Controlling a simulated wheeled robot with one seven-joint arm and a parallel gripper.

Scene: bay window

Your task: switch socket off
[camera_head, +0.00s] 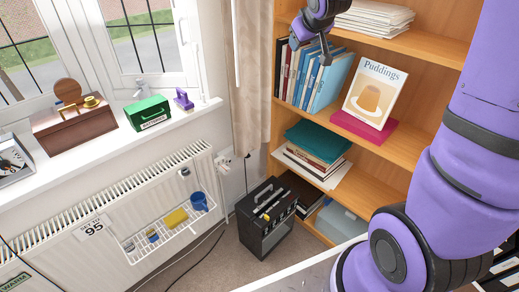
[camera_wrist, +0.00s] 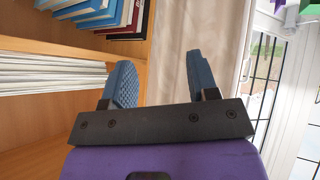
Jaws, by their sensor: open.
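A white wall socket (camera_head: 224,160) sits low on the wall, just right of the radiator and below the window sill. Something white seems plugged into it, and a dark cable hangs beside it. Its switch is too small to make out. My gripper (camera_head: 312,48) is high in front of the bookcase, above and to the right of the socket and well apart from it. In the wrist view my gripper (camera_wrist: 161,76) has its two blue-grey pads spread wide with nothing between them. The socket is not visible in the wrist view.
A black box (camera_head: 266,218) with tools on top stands on the floor near the socket. The radiator (camera_head: 140,215) carries a wire rack (camera_head: 170,235). A curtain (camera_head: 252,75) hangs above the socket. The bookcase (camera_head: 400,165) is at right. Some carpet (camera_head: 215,262) is clear.

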